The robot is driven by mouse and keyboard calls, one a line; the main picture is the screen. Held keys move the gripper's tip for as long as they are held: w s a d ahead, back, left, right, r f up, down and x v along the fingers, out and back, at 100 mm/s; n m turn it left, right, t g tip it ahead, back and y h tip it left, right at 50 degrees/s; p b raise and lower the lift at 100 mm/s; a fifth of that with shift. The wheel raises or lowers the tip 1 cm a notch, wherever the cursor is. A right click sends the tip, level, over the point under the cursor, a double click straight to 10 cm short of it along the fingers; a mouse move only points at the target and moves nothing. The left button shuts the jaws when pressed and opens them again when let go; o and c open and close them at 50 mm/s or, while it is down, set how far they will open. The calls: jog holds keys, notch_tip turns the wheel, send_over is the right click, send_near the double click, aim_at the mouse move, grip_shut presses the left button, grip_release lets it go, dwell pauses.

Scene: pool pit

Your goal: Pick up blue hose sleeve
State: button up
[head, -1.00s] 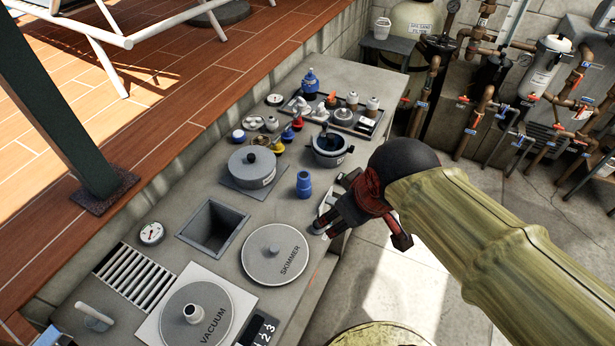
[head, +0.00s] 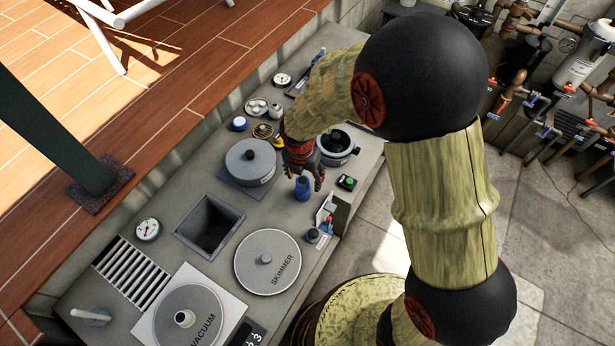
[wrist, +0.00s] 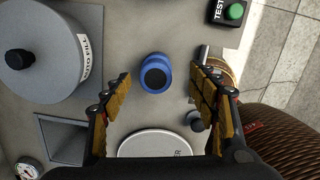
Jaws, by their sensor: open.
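The blue hose sleeve (head: 303,188) stands upright on the grey counter, between the round grey lidded pot and the green-button box. In the wrist view the blue hose sleeve (wrist: 155,73) shows its dark open top, a little beyond the fingertips and between their lines. My gripper (head: 303,165) is above the sleeve in the head view and partly covers its upper part. In the wrist view my gripper (wrist: 164,82) has its two yellow-padded fingers spread wide, with nothing between the pads.
The auto-fill lid (wrist: 42,60) lies left of the sleeve. The green-button test box (head: 347,182) and small fittings lie to its right. The skimmer lid (head: 267,262) and a square opening (head: 208,225) lie nearer. A dark pot (head: 337,146) stands behind.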

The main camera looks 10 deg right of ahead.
notch_tip(320, 180, down, 3)
jog(key=shift+w+r, duration=0.1)
jog(key=shift+r, duration=0.05)
jog(key=f, duration=0.1)
jog(key=f+b, duration=0.1)
jog(key=f, duration=0.3)
jog(key=shift+w+a+f, duration=0.1)
jog(key=shift+w+a, duration=0.05)
jog(key=shift+w, duration=0.2)
jog(key=c, duration=0.3)
jog(key=c, duration=0.8)
jog(key=shift+c, duration=0.6)
